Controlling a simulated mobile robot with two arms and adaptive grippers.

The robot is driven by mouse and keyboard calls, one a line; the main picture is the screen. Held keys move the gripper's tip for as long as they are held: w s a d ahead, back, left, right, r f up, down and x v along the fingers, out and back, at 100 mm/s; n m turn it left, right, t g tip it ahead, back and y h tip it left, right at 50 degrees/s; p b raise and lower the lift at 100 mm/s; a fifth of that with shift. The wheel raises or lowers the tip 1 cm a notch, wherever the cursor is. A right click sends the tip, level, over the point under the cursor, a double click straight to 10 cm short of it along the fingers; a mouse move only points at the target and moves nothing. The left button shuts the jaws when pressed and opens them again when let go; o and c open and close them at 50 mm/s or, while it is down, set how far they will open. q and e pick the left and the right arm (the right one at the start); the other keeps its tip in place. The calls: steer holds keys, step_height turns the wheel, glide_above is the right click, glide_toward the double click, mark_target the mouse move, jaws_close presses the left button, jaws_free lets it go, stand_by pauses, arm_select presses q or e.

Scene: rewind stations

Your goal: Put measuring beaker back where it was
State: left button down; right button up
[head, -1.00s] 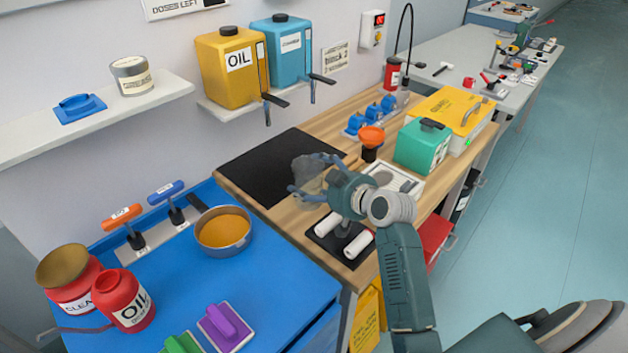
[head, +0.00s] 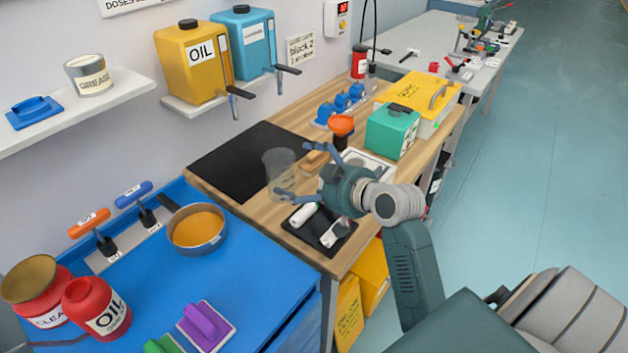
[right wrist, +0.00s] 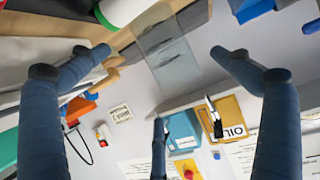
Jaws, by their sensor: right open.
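The measuring beaker (head: 279,168) is clear and stands upright on the wooden counter by the right edge of the black mat. In the right wrist view the beaker (right wrist: 166,48) shows upside down, beyond and between the fingertips. My right gripper (head: 291,169) is open, its fingers spread toward the beaker from the right. In the right wrist view the gripper (right wrist: 190,55) has its fingers wide apart with nothing gripped. I cannot tell whether a finger touches the glass. My left gripper is out of view.
The black mat (head: 238,160) is bare. A black tray with white rollers (head: 305,214) lies in front of the beaker. An orange-topped dark jar (head: 341,128) and a teal box (head: 392,131) stand behind my gripper.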

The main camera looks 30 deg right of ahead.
steer(key=shift+v, duration=2.3)
